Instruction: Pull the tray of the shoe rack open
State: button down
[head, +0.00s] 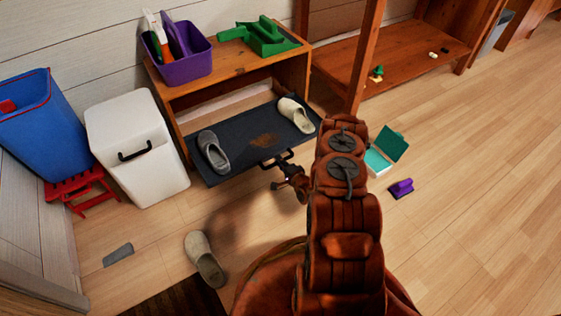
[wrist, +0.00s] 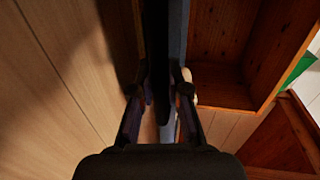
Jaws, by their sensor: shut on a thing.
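The shoe rack (head: 232,79) is an open wooden unit against the white plank wall. Its dark tray (head: 234,152) sticks out of the front, with a brown patch on it. A grey shoe (head: 214,152) lies on the tray's left and a cream shoe (head: 296,115) on its right. A black handle (head: 268,163) is on the tray's front edge. My gripper (head: 279,166) is shut on this handle. In the wrist view my gripper's fingers (wrist: 161,105) stand on both sides of a dark upright strip; the exact contact is too dark to see.
A purple caddy (head: 186,62) and a green item (head: 262,38) stand on the rack. A white bin (head: 133,150) and a blue bin (head: 40,118) are at left. A cream shoe (head: 203,259), a teal box (head: 384,152) and a purple brush (head: 401,189) lie on the floor. Floor at right is mostly clear.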

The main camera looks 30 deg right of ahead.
jog(key=shift+d, duration=0.15)
jog(key=c, duration=1.1)
grip_release()
jog(key=shift+c, duration=0.2)
jog(key=v, duration=1.1)
jog(key=shift+s, duration=0.4)
jog(key=shift+r, duration=0.1)
